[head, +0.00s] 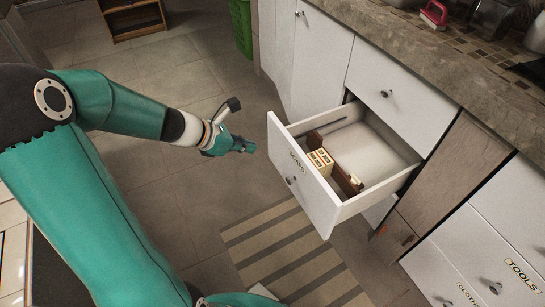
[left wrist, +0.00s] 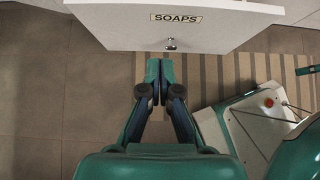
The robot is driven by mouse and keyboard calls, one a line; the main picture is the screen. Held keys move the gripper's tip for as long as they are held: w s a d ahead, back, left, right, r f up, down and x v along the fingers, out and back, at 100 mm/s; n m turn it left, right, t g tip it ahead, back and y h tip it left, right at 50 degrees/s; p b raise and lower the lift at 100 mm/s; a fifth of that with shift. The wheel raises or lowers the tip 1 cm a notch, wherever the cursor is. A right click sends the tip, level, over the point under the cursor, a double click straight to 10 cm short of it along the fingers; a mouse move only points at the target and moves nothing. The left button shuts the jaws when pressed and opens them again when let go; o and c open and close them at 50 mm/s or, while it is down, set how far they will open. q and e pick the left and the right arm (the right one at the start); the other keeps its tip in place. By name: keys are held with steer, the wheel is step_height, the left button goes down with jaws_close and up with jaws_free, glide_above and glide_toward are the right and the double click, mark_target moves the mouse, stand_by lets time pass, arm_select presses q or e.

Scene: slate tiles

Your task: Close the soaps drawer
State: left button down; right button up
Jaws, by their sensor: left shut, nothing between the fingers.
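The soaps drawer (head: 311,195) stands pulled out from the white cabinet in the head view. Its front carries a small label and a dark knob, and it holds cream-coloured bars (head: 320,161) and a brown divider. In the left wrist view the drawer front (left wrist: 120,32) reads SOAPS, with the knob (left wrist: 170,44) below the label. My left gripper (head: 248,147) is shut and empty, to the left of the drawer front and apart from it in the head view. Its closed fingertips (left wrist: 160,68) point toward the drawer front, just below the knob in the wrist view. My right gripper is not in view.
A closed drawer (head: 390,95) sits beside the open one, under the stone counter (head: 440,70). A TOOLS drawer (head: 510,255) is at lower right. A striped mat (head: 275,250) lies on the tiled floor. A green bin (head: 241,25) and wooden shelf (head: 135,18) stand at the back.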

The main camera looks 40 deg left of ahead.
mark_target(292, 149)
arm_select(q)
steer(key=b+x, duration=0.1)
steer(key=x, duration=0.3)
steer(key=r+b+x, duration=0.1)
steer(key=x, duration=0.2)
steer(key=w+b+x, duration=0.1)
steer(key=x, duration=0.3)
steer(key=shift+w+d+b, duration=0.35)
steer(key=shift+d+b, duration=0.05)
steer(key=shift+w+d, duration=0.2)
steer(key=shift+w, duration=0.35)
steer(key=shift+d, duration=0.15)
